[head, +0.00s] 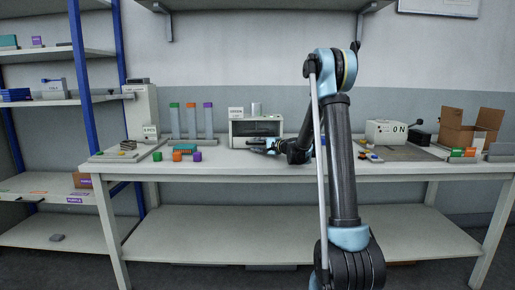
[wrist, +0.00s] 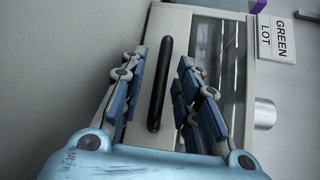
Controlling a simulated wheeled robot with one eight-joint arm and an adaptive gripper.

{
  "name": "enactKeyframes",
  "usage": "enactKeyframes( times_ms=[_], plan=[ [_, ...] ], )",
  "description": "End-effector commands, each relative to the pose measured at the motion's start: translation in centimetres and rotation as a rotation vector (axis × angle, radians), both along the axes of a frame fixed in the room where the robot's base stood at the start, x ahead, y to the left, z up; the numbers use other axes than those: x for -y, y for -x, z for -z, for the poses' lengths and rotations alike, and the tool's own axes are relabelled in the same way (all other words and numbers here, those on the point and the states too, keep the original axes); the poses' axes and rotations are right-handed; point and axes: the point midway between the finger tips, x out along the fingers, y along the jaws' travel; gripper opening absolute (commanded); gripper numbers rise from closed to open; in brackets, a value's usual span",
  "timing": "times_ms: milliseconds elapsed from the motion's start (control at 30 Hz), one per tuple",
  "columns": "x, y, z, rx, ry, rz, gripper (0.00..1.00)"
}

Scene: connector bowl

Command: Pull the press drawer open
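The press (head: 255,129) is a pale box with a dark window, standing at the back of the bench in the head view. In the wrist view its drawer front (wrist: 178,22) is a pale panel with a long black bar handle (wrist: 160,85). The drawer looks flush with the press. My gripper (head: 262,146) is low in front of the press. In the wrist view my gripper (wrist: 163,58) is open, with one finger on each side of the handle and a gap on both sides. I cannot tell how deep the fingertips reach.
A "GREEN LOT" sign (wrist: 278,38) and a silver cylinder (wrist: 265,112) are on the press top. Tall coloured-top columns (head: 191,121) and small blocks (head: 178,156) stand to the left. A machine marked "ON" (head: 386,132) and a cardboard box (head: 468,130) stand to the right.

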Motion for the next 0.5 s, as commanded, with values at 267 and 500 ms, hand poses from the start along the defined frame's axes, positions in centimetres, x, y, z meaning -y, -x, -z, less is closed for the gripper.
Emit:
enactKeyframes(
  times_ms=[267,500],
  plan=[
    [0.0,0.0,0.0,0.0,0.001,0.0,0.0],
    [0.1,1.2,0.1,0.0,0.001,0.0,0.0]
  ],
)
